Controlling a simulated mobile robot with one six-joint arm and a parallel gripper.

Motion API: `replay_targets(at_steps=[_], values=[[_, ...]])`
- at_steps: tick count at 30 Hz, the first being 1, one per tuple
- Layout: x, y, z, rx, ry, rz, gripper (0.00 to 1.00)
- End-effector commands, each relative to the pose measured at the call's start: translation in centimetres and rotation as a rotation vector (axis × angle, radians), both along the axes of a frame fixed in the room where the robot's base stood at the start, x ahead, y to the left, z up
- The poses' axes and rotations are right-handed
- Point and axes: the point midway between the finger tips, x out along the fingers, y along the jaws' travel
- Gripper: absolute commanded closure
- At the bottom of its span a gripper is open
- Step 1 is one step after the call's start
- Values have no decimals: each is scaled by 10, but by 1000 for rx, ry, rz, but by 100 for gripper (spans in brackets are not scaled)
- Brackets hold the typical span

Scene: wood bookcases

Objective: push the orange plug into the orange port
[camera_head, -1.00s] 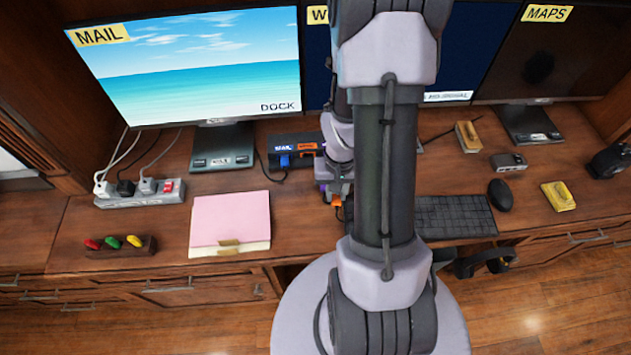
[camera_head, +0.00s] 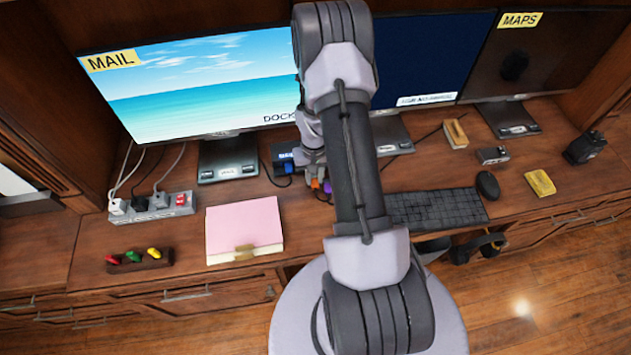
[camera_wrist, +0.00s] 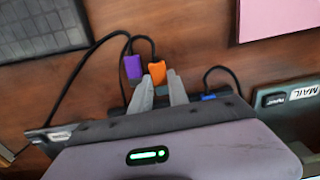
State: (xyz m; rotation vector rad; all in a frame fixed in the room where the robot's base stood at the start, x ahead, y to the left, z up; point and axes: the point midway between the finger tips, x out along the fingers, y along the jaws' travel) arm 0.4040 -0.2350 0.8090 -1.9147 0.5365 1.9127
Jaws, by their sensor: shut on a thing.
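The orange plug (camera_wrist: 157,72) is between the fingertips of my gripper (camera_wrist: 160,78) in the wrist view, with its black cable trailing away. My gripper is shut on it. In the head view the orange plug (camera_head: 315,184) shows just below my wrist. The dark dock (camera_head: 282,151) stands behind, with a blue plug (camera_head: 288,167) at its front; this blue plug also shows in the wrist view (camera_wrist: 208,97). The orange port is hidden behind my arm and gripper, so I cannot tell the gap between plug and port.
A purple plug (camera_wrist: 132,66) on its own cable lies close beside the orange plug. A keyboard (camera_head: 436,207) lies to the right, a pink folder (camera_head: 244,225) to the left. Monitor stands (camera_head: 228,160) flank the dock. A power strip (camera_head: 152,206) is farther left.

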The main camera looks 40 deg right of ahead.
Motion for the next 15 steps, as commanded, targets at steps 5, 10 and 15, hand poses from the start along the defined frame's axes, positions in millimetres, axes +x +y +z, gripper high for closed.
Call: replay_targets(at_steps=[5,10,15], values=[[20,-12,-2,-1,-1,0,100],[32,-19,-1,0,0,-1,100],[36,-22,0,1,1,-1,100]])
